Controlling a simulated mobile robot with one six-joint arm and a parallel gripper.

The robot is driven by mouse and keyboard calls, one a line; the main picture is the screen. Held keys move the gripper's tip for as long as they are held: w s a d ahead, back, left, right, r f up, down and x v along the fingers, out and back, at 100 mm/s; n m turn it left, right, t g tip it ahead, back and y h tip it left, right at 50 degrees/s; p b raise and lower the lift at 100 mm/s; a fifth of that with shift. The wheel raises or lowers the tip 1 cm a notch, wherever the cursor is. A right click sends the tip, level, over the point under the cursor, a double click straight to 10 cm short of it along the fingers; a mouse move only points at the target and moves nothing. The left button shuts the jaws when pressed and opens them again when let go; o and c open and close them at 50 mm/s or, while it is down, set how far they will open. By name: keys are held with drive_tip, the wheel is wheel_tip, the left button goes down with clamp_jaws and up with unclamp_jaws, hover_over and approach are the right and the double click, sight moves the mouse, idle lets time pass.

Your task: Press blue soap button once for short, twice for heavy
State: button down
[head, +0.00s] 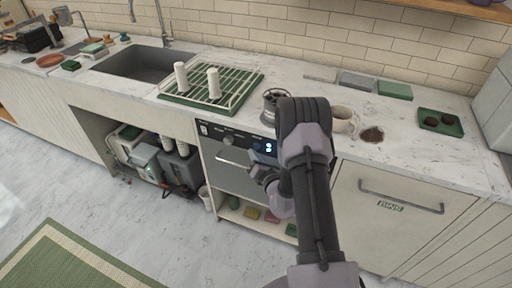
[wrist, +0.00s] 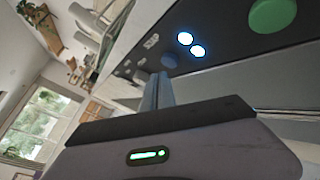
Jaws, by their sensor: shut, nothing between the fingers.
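The black control panel (head: 240,139) is on the front of the appliance under the counter. In the wrist view, a dark blue round button (wrist: 170,61) sits on this panel (wrist: 225,50). Two bright white-blue lights (wrist: 191,45) glow beside it, and a larger green round button (wrist: 272,16) is farther right. My gripper (wrist: 160,80) is shut and empty, with its fingertips close to the blue button. I cannot tell whether they touch it. In the head view, my gripper (head: 262,170) is in front of the appliance, and my arm hides the panel's right part.
On the counter above are a green rack (head: 240,98) with two white cups, a metal portafilter-like item (head: 270,104), a beige mug (head: 342,120) and a dark heap of grounds (head: 372,134). A cabinet door with a bar handle (head: 400,203) is at right. The floor in front is clear.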

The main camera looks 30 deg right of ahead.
drive_tip(key=s+a, duration=0.1)
drive_tip(key=a, duration=0.1)
drive_tip(key=s+a, duration=0.2)
idle(0.5)
idle(0.5)
